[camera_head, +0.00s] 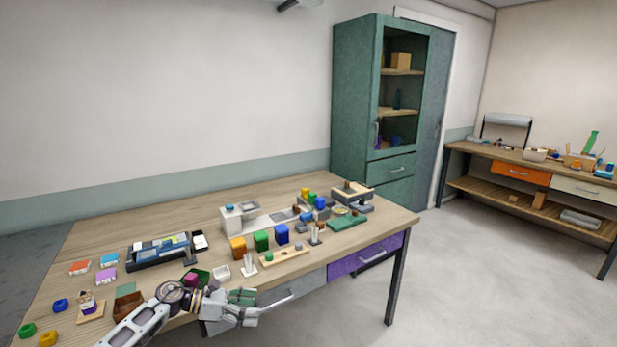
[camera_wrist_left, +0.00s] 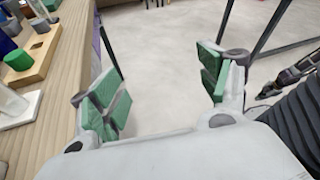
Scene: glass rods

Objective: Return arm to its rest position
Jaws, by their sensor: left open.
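My left gripper (camera_head: 243,297) is at the front edge of the wooden table (camera_head: 150,222) in the head view, its arm coming in from the lower left. In the left wrist view its green-padded fingers (camera_wrist_left: 165,88) stand wide apart with only grey floor between them, so it is open and empty. Upright pale rods stand on a small white base (camera_head: 249,271) just beyond the gripper. More pale rods stand in a holder (camera_head: 315,239) further right. My right gripper is not in view.
A wooden board with round pegs (camera_head: 285,257) lies near the front edge, and it also shows in the left wrist view (camera_wrist_left: 38,58). Orange, green and blue blocks (camera_head: 261,240) stand behind it. A purple drawer (camera_head: 365,256) is under the table. A green cabinet (camera_head: 352,100) stands behind. The floor at right is clear.

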